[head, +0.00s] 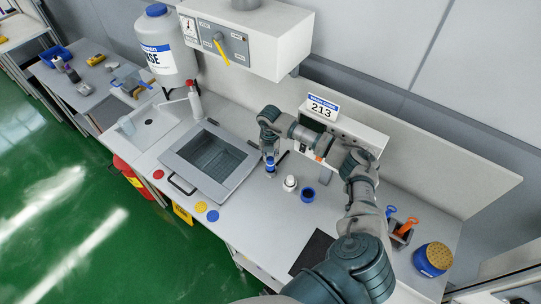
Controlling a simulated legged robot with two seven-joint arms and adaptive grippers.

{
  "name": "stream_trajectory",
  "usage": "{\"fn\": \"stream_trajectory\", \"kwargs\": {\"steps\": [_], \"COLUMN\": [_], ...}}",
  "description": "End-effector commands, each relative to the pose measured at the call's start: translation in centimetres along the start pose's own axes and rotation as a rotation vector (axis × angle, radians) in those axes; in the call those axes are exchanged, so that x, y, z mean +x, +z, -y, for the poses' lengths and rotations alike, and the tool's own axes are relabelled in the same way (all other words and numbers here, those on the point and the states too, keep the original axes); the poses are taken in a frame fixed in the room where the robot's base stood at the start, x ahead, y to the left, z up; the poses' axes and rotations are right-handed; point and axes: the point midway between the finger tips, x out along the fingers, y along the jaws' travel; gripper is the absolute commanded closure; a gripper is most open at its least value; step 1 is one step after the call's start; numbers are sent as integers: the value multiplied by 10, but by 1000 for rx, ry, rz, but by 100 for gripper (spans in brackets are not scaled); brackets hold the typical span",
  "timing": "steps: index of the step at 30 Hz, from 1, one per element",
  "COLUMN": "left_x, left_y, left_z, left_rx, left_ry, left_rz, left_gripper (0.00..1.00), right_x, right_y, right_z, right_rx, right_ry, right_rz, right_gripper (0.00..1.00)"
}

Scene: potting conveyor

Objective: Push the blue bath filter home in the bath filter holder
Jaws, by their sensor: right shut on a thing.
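My right gripper (269,150) points down at the bench, just right of the lidded bath. It is shut on a small blue piece (270,164), which looks like the blue bath filter. The piece is upright and low over the bench, close to the bath's right edge. Whether it sits in a holder, and how deep, is too small to tell. I cannot clearly pick out the bath filter holder; the gripper and the piece may hide it. My left gripper is not in view.
The bath (216,155) has a window and front handle. A white-topped piece (290,183) and a blue cup (308,195) stand right of the gripper. A wall box (246,38) overhangs the bench. Coloured discs (212,216) lie in front.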

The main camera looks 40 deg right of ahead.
Motion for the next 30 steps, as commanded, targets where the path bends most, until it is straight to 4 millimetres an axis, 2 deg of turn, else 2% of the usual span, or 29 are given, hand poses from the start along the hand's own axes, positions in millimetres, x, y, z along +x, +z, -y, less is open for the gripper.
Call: {"fn": "stream_trajectory", "kwargs": {"steps": [30], "left_x": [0], "left_y": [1], "left_z": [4], "left_rx": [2], "left_ry": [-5], "left_rz": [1], "left_gripper": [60], "right_x": [0], "right_y": [7], "right_z": [8], "right_rx": [0], "right_ry": [7], "right_rz": [-6], "right_gripper": [100]}}
